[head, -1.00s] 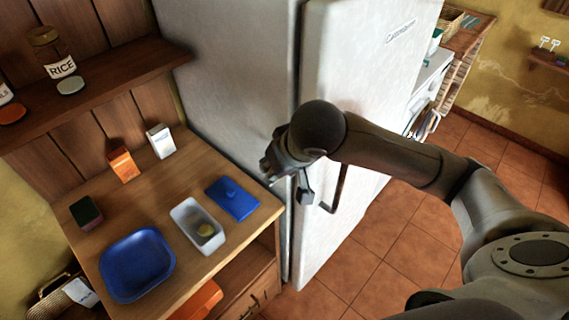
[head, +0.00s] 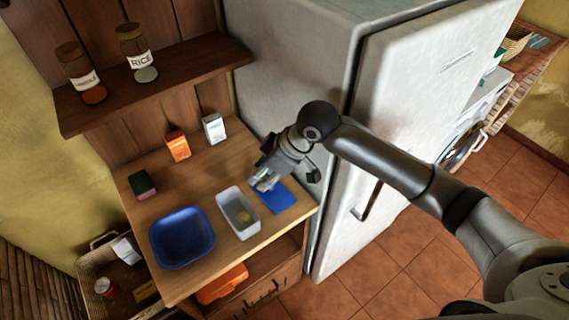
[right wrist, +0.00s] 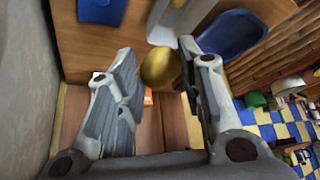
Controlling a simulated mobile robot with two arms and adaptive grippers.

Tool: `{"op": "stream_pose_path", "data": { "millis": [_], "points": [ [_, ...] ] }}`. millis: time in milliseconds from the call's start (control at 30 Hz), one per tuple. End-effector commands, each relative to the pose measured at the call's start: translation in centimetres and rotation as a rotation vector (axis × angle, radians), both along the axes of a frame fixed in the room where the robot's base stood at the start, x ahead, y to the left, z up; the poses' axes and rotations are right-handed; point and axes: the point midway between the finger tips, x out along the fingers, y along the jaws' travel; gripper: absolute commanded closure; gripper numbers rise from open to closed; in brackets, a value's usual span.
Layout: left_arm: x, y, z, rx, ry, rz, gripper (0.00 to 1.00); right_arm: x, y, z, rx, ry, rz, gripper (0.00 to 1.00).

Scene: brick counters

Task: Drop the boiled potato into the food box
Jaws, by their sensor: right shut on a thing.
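My right gripper (head: 264,183) hangs above the blue lid, just right of the white food box (head: 230,221). In the right wrist view a yellow-brown boiled potato (right wrist: 158,68) sits between the fingertips, and the gripper is shut on it. The fingers hide it in the head view. Part of the box (right wrist: 180,15) shows beyond the potato in the right wrist view. My left gripper is not in view.
A blue tray (head: 155,243) is left of the food box, and the flat blue lid (head: 280,199) is right of it. Orange (head: 178,146) and white (head: 214,128) cartons and a sponge (head: 142,185) stand behind. A shelf (head: 160,90) overhangs the counter; the fridge (head: 300,60) is to the right.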

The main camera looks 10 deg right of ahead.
Motion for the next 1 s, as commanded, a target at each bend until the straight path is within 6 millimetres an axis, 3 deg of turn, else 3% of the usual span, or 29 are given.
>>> {"op": "stream_pose_path", "data": {
  "millis": [33, 200, 467, 667, 1000],
  "points": [
    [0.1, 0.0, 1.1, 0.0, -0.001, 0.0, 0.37, 0.3, 1.0, 0.5, 0.003, 0.002, 0.054, 0.87],
    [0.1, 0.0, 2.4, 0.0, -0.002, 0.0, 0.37, 0.9, 3.3, 0.3, 0.002, 0.002, 0.223, 0.87],
    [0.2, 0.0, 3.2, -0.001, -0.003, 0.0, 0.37, 1.4, 5.1, -0.2, 0.0, -0.002, 0.353, 0.87],
    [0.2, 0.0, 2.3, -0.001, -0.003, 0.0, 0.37, 1.3, 5.3, -1.2, 0.0, -0.002, 0.367, 0.87],
    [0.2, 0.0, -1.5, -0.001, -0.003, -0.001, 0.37, 1.3, 5.2, -4.9, -0.001, -0.002, 0.365, 0.87]
  ]
}}
